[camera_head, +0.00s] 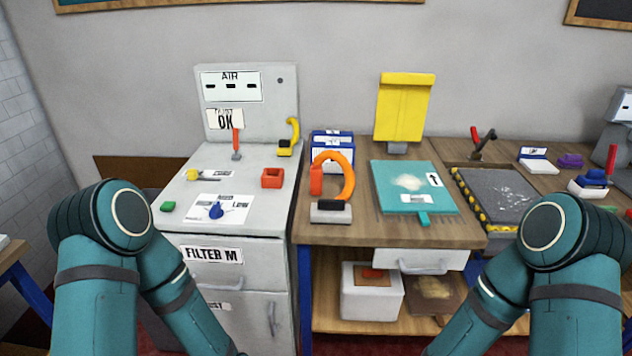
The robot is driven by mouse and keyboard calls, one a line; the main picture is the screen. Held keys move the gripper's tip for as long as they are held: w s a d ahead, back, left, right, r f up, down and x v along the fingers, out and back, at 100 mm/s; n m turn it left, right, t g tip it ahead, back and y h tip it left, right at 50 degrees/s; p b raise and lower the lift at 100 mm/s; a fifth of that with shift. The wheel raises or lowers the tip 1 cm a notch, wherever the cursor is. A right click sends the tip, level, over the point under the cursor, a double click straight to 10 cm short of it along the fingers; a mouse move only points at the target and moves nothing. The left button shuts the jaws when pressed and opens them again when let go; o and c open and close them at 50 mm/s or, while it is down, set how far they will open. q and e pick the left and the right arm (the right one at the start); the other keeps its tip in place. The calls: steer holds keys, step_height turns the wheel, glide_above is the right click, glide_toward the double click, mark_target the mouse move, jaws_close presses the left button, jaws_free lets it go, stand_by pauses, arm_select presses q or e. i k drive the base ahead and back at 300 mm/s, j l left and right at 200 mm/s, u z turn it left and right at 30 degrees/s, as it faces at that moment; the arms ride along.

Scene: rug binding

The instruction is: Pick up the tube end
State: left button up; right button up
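An orange curved tube (347,168) stands on the wooden bench. It arches over from a grey and black block (331,213), and a thicker orange end piece (316,181) hangs at its left side. A smaller yellow hooked piece (294,130) stands at the right of the white cabinet top, on a dark base. I cannot tell for sure which of these the task calls the tube end. My two teal arms show at the lower left and lower right, bent downward. Both grippers are outside the view, below the lower edge.
On the bench lie a teal board (447,203) and blue-and-white boxes (331,151). A yellow panel (404,107) stands behind. A grey mat (497,195) lies right.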

mark_target(316, 172)
steer(key=i+j, duration=0.2)
steer(key=j, duration=0.15)
steer(key=i+j+z, duration=0.1)
steer(key=i+j, duration=0.3)
steer(key=j, duration=0.3)
steer(key=i+j, duration=0.2)
steer(key=j, duration=0.15)
steer(key=l+z, duration=0.05)
